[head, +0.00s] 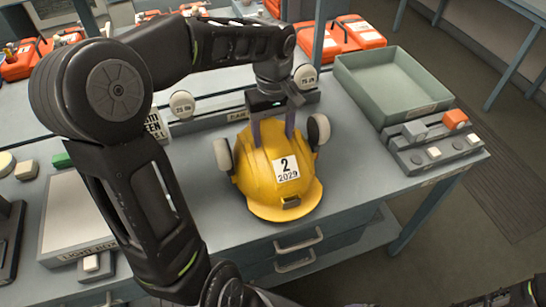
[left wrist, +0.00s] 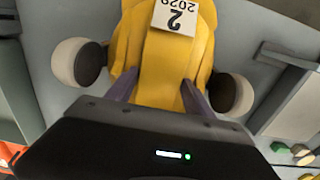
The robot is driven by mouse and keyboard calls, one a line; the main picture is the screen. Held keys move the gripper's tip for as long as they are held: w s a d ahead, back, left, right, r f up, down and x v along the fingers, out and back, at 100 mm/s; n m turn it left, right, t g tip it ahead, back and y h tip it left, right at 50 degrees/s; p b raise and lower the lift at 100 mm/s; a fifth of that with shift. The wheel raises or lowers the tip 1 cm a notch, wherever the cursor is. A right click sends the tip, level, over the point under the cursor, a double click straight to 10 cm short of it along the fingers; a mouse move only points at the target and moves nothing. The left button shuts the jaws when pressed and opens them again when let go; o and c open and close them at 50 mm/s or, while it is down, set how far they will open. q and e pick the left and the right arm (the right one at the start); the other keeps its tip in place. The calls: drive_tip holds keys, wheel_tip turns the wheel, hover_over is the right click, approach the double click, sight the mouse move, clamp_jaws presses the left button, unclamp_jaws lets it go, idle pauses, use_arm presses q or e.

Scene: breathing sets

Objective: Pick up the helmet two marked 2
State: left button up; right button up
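The yellow helmet (head: 265,190) bears a white label with "2" and "2029". It sits on the grey bench, its brim toward the front edge, with a round ear cup on each side. It also shows in the left wrist view (left wrist: 160,55), label upside down. My left gripper (head: 274,137) reaches down to the helmet's rear top. Its two fingers are apart, one on each side of the raised middle ridge, in the left wrist view (left wrist: 160,80) as well. I cannot tell whether they press on the shell.
A green-grey tray (head: 397,90) and a panel with knobs and an orange block (head: 455,118) stand to the right. A light box (head: 72,215) lies to the left. A low rail with round tags (head: 225,112) runs behind the helmet. Orange cases (head: 345,36) are farther back.

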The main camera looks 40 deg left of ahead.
use_arm(q)
clamp_jaws()
idle(0.4)
idle(0.4)
